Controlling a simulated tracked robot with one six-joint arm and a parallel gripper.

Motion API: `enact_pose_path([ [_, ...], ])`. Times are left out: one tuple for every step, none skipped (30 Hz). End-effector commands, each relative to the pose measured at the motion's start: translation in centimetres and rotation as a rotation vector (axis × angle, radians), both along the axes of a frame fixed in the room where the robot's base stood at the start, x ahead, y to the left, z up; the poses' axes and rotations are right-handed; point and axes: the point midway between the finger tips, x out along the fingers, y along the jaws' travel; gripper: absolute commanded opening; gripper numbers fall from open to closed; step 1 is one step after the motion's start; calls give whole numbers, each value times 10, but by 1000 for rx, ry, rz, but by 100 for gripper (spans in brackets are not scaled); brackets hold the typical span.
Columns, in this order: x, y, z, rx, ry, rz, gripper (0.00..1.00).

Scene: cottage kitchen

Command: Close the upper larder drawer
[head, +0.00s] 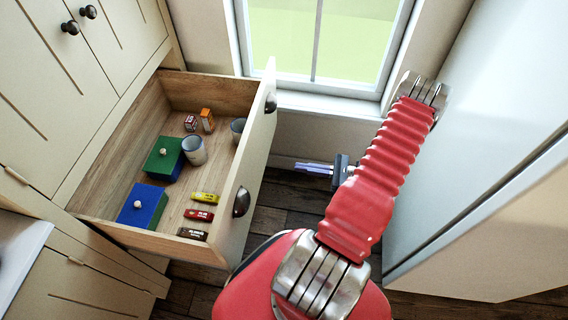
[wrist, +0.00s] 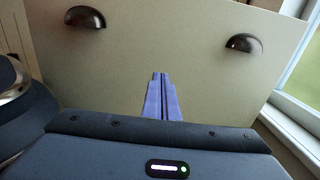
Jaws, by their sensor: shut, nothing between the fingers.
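The upper larder drawer (head: 170,103) stands far open at the left in the head view. Its cream front (head: 253,165) carries two dark cup handles, one (head: 241,202) nearer me and one (head: 270,102) nearer the window. My gripper (head: 300,166) is shut and empty, to the right of the front and apart from it in the head view. In the wrist view my gripper's blue fingers (wrist: 160,78) are together and point at the drawer front (wrist: 165,40), between the two handles. I cannot tell the exact gap from there.
The drawer holds a green box (head: 163,158), a blue box (head: 142,205), grey cups (head: 194,150) and several small packets. A window (head: 320,40) is behind. A large pale cabinet (head: 480,150) stands close on the right. Dark floor (head: 290,195) shows between.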

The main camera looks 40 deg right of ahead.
Motion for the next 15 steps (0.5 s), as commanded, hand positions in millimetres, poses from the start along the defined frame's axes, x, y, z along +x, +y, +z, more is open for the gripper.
enact_pose_path([
  [3,2,0,0,0,2,0],
  [5,4,0,0,0,3,0],
  [8,6,0,1,1,3,0],
  [11,8,0,1,1,3,0],
  [14,10,0,1,1,3,0],
  [18,14,0,2,1,3,0],
  [21,16,0,2,0,4,0],
  [24,19,0,2,0,3,0],
  [29,22,0,1,0,3,0],
  [32,25,0,1,1,4,0],
  [36,27,0,1,1,3,0],
  [40,30,0,1,1,3,0],
  [43,33,0,1,1,3,0],
  [47,35,0,1,1,3,0],
  [51,38,0,2,1,2,0],
])
